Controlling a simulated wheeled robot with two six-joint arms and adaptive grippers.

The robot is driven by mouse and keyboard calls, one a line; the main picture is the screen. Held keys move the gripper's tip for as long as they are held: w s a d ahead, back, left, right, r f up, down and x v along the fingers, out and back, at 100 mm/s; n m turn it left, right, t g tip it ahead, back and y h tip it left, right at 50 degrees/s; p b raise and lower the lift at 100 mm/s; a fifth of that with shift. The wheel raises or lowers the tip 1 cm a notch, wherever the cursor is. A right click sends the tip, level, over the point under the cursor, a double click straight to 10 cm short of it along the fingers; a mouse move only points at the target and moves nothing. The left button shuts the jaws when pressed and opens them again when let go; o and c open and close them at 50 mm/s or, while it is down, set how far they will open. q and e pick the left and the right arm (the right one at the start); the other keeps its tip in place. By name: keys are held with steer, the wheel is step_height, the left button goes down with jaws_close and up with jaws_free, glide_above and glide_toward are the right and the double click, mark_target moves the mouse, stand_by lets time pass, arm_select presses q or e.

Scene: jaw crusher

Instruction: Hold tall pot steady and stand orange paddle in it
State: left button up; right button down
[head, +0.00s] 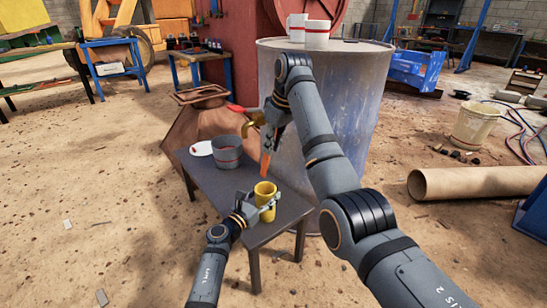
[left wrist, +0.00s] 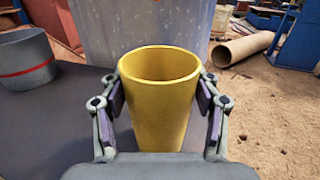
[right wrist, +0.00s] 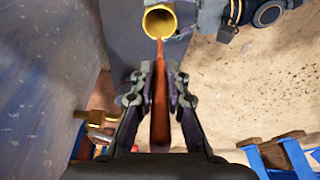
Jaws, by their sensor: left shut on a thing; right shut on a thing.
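The tall yellow pot (head: 266,196) stands upright on the small dark table. My left gripper (head: 254,208) is shut on its sides, and in the left wrist view the pot (left wrist: 160,105) sits between both fingers with its mouth open upward. My right gripper (head: 270,136) is shut on the orange paddle (head: 265,164), which hangs down above the pot. In the right wrist view the paddle (right wrist: 160,100) runs between the fingers, and its far end shows near the rim of the pot (right wrist: 160,22). The paddle's upper part is largely hidden in the head view.
A grey pot with a red band (head: 227,152) and a white dish (head: 201,148) stand on the dark table (head: 215,185). A large drum (head: 345,110) rises close behind, with a red-handled brass tap (head: 250,120) and white mugs (head: 317,35) on top. Open floor lies left.

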steer(key=shift+f, duration=0.35)
step_height(320, 180, down, 12)
stand_by(1.0)
steer(key=shift+f, duration=0.1)
steer(key=c, duration=1.3)
jaws_free()
steer(key=shift+o, duration=0.2)
steer(key=v, duration=0.7)
steer(key=shift+r, duration=0.3)
